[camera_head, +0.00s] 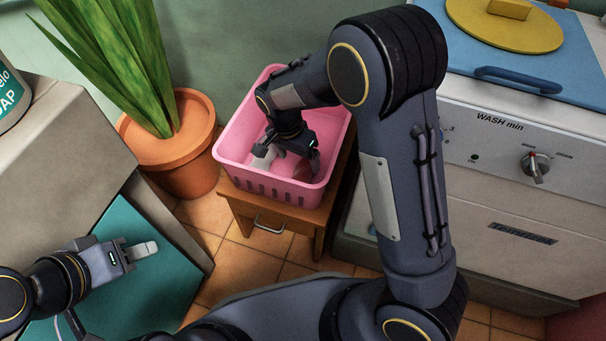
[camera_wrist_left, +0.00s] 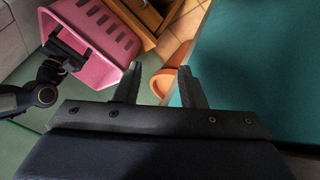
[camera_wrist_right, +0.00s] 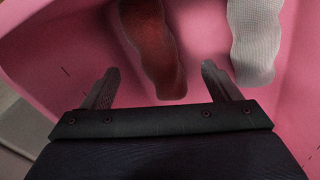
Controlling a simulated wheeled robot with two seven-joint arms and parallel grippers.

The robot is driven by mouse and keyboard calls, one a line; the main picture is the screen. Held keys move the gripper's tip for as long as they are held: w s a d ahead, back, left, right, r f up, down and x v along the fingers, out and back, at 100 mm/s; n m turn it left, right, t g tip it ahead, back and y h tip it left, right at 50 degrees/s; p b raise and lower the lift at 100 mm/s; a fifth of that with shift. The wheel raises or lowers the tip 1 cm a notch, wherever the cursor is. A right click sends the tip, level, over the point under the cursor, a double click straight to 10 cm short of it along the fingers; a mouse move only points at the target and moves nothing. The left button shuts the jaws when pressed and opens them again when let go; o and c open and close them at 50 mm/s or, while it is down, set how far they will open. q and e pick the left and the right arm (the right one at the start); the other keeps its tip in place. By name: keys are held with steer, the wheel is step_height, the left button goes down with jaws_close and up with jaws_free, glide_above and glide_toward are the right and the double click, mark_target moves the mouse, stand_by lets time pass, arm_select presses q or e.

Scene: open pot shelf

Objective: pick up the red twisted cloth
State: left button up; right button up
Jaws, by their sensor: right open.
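The red twisted cloth (camera_wrist_right: 152,45) lies in the pink basket (camera_head: 247,186); a small dark red part of it (camera_head: 303,171) shows in the head view, the rest hidden by my right gripper. My right gripper (camera_head: 286,155) reaches down into the basket, open and empty. In the right wrist view its fingers (camera_wrist_right: 160,82) stand apart, with the near end of the red cloth between them in the picture; I cannot tell the height gap. My left gripper (camera_head: 143,249) is open and empty over the teal surface, its fingers apart in the left wrist view (camera_wrist_left: 160,86).
A white-grey cloth (camera_wrist_right: 254,40) lies right of the red one in the right wrist view. The basket stands on a small wooden cabinet (camera_head: 275,221). A potted plant (camera_head: 180,155) is at left, a white washing machine (camera_head: 490,150) at right.

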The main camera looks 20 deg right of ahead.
mark_target(302, 169)
steer(key=f+b, duration=0.1)
steer(key=f, duration=0.1)
steer(key=d+f+b, duration=0.1)
steer(key=f+b, duration=0.1)
steer(key=f, duration=0.1)
steer(key=shift+s+f, duration=0.1)
steer(key=shift+s, duration=0.1)
steer(key=c, duration=1.1)
steer(key=shift+c, duration=0.2)
